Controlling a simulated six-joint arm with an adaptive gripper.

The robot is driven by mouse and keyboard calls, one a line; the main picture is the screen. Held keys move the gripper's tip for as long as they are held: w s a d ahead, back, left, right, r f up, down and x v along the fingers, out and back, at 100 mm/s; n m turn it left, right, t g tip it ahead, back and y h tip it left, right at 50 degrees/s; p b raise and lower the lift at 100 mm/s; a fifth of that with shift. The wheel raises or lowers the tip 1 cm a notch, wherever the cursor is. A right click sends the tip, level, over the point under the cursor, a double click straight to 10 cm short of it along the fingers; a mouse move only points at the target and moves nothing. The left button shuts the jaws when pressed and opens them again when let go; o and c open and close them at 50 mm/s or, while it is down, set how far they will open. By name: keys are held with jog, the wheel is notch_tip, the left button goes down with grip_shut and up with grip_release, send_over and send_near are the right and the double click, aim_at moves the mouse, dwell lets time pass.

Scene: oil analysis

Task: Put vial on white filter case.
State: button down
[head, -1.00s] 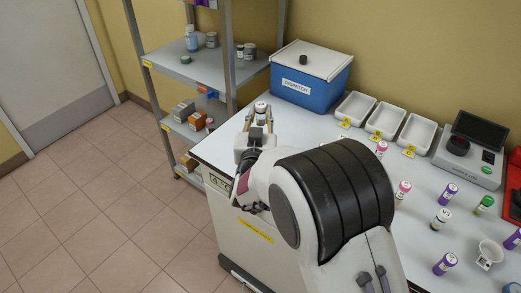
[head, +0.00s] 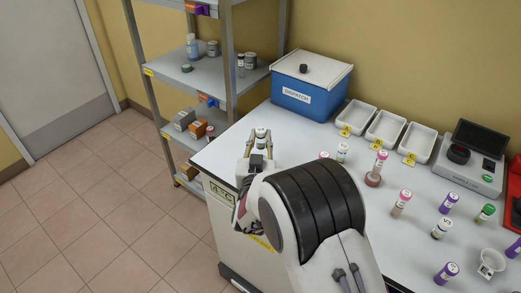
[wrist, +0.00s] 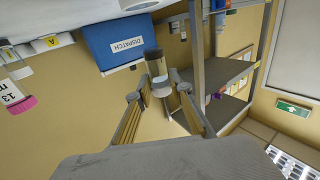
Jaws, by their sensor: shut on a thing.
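A vial (head: 261,133) with a pale top is held between the two fingers of my gripper (head: 260,142), near the left end of the bench. In the wrist view the vial (wrist: 156,70) is a clear cylinder with a dark end and a pale band, between the fingertips of my gripper (wrist: 160,90). I cannot surely pick out a white filter case.
The blue DISPATCH box (head: 311,90) and three white trays (head: 384,127) line the back. Several capped vials stand at the right, and two small white-labelled vials (head: 342,153) beside my arm. A metal shelf (head: 205,70) stands left of the bench (head: 223,150).

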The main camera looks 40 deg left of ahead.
aim_at(261, 149)
jog(key=shift+f, duration=0.3)
jog(key=shift+f, duration=0.1)
jog(key=shift+f, duration=1.8)
jog(key=shift+f, duration=0.1)
jog(key=c, duration=1.8)
grip_release()
jog(key=shift+v, duration=6)
